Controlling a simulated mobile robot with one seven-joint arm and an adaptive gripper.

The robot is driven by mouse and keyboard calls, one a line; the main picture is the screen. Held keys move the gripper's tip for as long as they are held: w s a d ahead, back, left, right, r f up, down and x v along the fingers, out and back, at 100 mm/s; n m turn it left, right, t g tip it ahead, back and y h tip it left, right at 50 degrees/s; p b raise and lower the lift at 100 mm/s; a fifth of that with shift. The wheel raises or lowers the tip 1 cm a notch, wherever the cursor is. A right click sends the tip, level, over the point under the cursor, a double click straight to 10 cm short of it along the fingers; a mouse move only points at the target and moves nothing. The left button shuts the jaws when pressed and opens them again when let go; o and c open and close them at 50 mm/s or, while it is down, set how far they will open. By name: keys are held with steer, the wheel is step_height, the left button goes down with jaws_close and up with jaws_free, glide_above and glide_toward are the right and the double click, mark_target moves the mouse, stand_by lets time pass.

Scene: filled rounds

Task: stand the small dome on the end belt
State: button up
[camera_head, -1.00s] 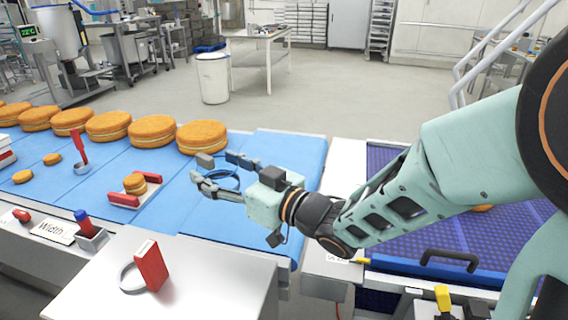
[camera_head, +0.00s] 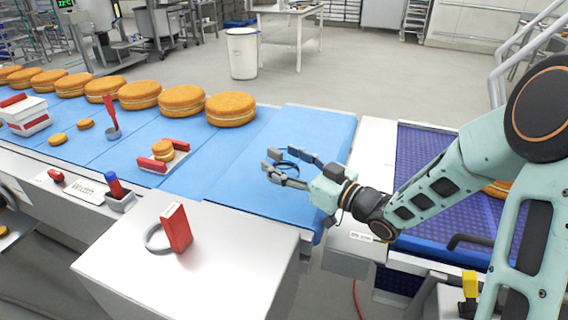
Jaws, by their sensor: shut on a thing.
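My gripper (camera_head: 280,162) hangs over the right end of the light-blue belt (camera_head: 225,172). Its fingers are around a small round thing (camera_head: 287,166) with a dark rim, mostly hidden by them. I cannot tell whether this is the small dome. Two small low orange rounds (camera_head: 56,139) (camera_head: 85,124) lie on the blue belt at left. A small filled round (camera_head: 162,146) sits between red bars (camera_head: 152,165). A darker purple-blue belt (camera_head: 425,155) lies at right, partly behind my arm, with an orange round (camera_head: 496,188) on it.
Several large filled rounds (camera_head: 231,110) line the far side of the blue belt. A red block (camera_head: 176,228) and grey ring stand on the white table (camera_head: 215,265) in front. A red-handled ladle (camera_head: 110,112) and white boxes (camera_head: 25,113) are at left. The belt's right end is bare.

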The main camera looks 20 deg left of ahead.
mark_target(297, 169)
steer(key=shift+f, duration=0.3)
steer(key=shift+s+f+b, duration=0.1)
steer(key=shift+f+b, duration=0.4)
steer(key=shift+b, duration=0.05)
steer(key=o, duration=0.9)
steer(key=shift+f, duration=0.1)
steer(key=shift+o, duration=0.8)
steer(key=shift+d, duration=0.1)
steer(key=shift+s+f, duration=0.1)
steer(key=shift+r+p, duration=0.45)
steer(key=shift+p, duration=0.15)
steer(key=v, duration=0.7)
steer(key=shift+d+r, duration=0.15)
steer(key=shift+r, duration=0.2)
